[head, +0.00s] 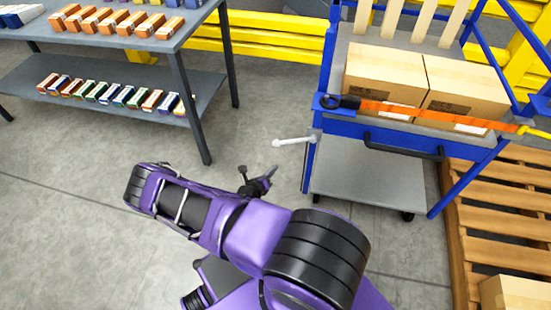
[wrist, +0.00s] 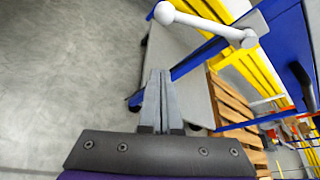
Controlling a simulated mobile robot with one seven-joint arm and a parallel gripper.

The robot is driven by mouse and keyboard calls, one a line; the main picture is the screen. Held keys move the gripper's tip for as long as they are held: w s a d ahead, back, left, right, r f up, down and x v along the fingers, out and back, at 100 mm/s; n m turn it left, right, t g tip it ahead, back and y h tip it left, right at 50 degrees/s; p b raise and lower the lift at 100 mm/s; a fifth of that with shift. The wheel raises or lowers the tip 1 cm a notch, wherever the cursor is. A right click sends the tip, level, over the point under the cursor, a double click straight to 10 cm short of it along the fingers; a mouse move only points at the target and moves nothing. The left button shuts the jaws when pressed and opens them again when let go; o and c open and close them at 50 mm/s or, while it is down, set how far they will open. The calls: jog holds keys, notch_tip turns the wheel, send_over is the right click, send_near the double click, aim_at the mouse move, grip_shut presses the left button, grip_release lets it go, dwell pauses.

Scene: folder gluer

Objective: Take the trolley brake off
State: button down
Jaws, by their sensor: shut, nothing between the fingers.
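The blue-framed trolley (head: 365,180) stands at the right in the head view, with a grey lower shelf and cartons on top. Its white brake lever (head: 294,141) sticks out to the left from the frame's left side. In the wrist view the lever (wrist: 205,26) shows at the top, its round knob to the left and its pivot on the blue frame to the right. My gripper (head: 268,178) is to the left of the trolley, below and left of the lever in the head view. Its fingers (wrist: 160,95) are shut and empty, apart from the lever.
An orange strap (head: 400,110) crosses in front of the cartons (head: 385,75). A black handle (head: 403,149) is on the trolley's front. A grey table (head: 190,55) with small boxes stands at the left. Wooden pallets (head: 500,195) lie right. Yellow rails (head: 270,35) run behind. Floor between is clear.

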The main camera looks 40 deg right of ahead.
jog(key=b+x, duration=0.2)
jog(key=x, duration=0.8)
jog(key=shift+w+a+r, duration=0.25)
jog(key=shift+r, duration=0.35)
jog(key=shift+w+a+r, duration=0.3)
jog(key=shift+r, duration=0.25)
jog(key=shift+w+a+r, duration=0.25)
jog(key=shift+r, duration=0.35)
jog(key=shift+w+r, duration=0.1)
jog(key=shift+a+r+p, duration=0.1)
jog(key=shift+r+p, duration=0.1)
jog(key=shift+p, duration=0.1)
